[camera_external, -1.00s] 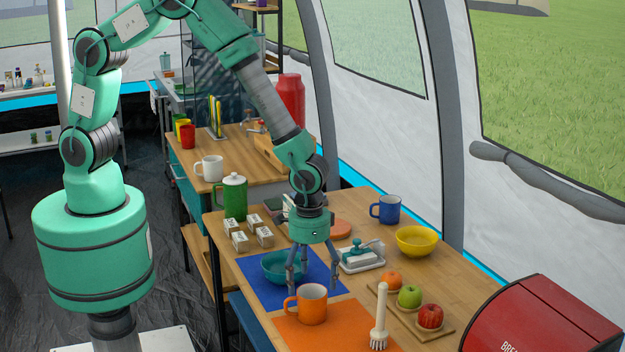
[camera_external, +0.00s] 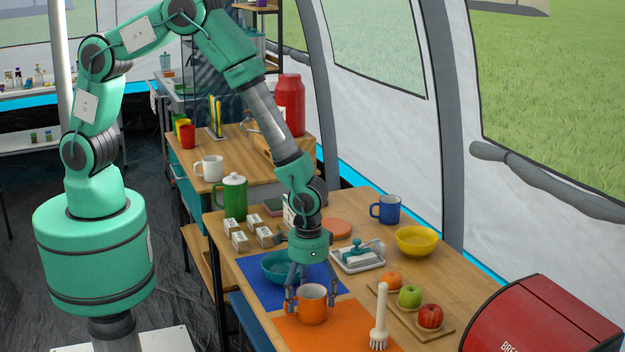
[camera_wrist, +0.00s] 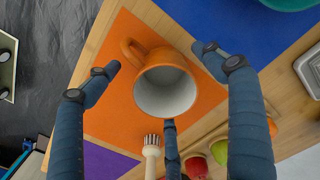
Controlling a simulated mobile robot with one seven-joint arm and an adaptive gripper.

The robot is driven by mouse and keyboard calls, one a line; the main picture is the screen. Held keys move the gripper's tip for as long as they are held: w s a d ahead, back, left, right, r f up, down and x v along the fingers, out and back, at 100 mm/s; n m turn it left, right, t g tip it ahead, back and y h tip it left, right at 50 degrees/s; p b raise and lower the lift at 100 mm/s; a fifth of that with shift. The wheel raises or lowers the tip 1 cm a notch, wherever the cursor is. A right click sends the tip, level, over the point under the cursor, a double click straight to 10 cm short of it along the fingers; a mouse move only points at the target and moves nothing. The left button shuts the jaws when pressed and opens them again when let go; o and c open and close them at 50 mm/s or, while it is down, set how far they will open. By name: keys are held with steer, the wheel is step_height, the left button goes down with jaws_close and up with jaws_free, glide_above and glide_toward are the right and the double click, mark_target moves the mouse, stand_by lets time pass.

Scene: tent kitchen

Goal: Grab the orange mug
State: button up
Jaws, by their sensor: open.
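The orange mug (camera_external: 313,305) stands upright on the orange mat (camera_external: 286,328), its handle to the left in the external view. In the wrist view the mug (camera_wrist: 140,67) is seen from above with its white inside open and empty. My gripper (camera_external: 311,303) is open and low over the mug, with fingers spread on its left and right sides. In the wrist view my gripper (camera_wrist: 158,90) has its dark fingers around the mug, with visible gaps to the left and right fingers. Whether the third finger touches the rim, I cannot tell.
A white brush (camera_external: 380,322) stands right of the mug. A teal bowl (camera_external: 278,268) on a blue mat is just behind. Fruits on a board (camera_external: 448,327), a butter dish (camera_external: 358,258), a yellow bowl (camera_external: 417,241) and a red bread box (camera_external: 540,318) are to the right.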

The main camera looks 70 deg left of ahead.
steer(key=shift+f, duration=0.55)
steer(key=c, duration=1.3)
